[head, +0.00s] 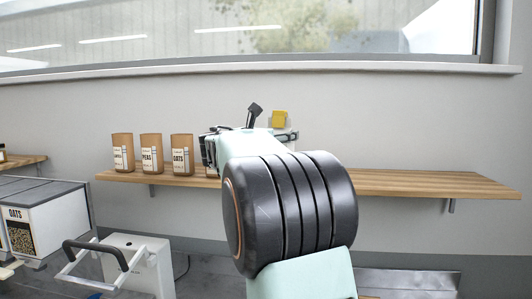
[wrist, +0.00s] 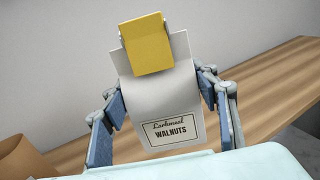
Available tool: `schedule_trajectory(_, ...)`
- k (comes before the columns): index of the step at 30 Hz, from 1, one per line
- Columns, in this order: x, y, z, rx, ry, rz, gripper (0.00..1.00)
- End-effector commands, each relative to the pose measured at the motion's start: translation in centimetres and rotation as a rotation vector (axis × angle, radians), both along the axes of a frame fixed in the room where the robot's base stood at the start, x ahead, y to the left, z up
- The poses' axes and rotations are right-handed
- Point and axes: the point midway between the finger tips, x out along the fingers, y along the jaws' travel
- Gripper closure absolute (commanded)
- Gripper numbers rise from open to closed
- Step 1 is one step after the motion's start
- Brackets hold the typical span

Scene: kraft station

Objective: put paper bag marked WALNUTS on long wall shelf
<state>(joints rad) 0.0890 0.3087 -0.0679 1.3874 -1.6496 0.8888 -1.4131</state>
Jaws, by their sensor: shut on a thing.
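The pale paper bag (wrist: 165,85) with a "WALNUTS" label is between the two fingers of my gripper (wrist: 162,102) in the wrist view. A yellow clip (wrist: 147,45) covers its top. My gripper is shut on the bag. In the head view only the yellow clip (head: 281,119) shows clearly, and my arm hides the bag. The long wooden wall shelf (head: 420,183) runs behind my arm. It also shows behind the bag in the wrist view (wrist: 268,82). I cannot tell whether the bag's base touches the shelf.
Brown bags labelled PEAS (head: 151,153) and OATS (head: 182,154), and another brown bag (head: 122,152), stand on the shelf's left part. The shelf's right part is clear. A window sill (head: 400,70) runs above. A bin marked OATS (head: 50,228) stands lower left.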

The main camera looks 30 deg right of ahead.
Motion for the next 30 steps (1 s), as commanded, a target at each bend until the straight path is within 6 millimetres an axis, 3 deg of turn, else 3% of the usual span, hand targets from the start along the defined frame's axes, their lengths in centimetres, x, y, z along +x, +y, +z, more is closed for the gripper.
schedule_trajectory(11,2.8,-1.2,-3.5,-0.001,-0.001,-0.001,0.79)
schedule_trajectory(16,2.7,-1.2,-5.9,-0.001,-0.001,-0.001,0.79)
schedule_trajectory(29,2.7,-1.2,-6.9,-0.002,-0.004,0.000,0.79)
schedule_trajectory(30,2.7,-1.2,-6.9,-0.001,-0.003,0.000,0.43)
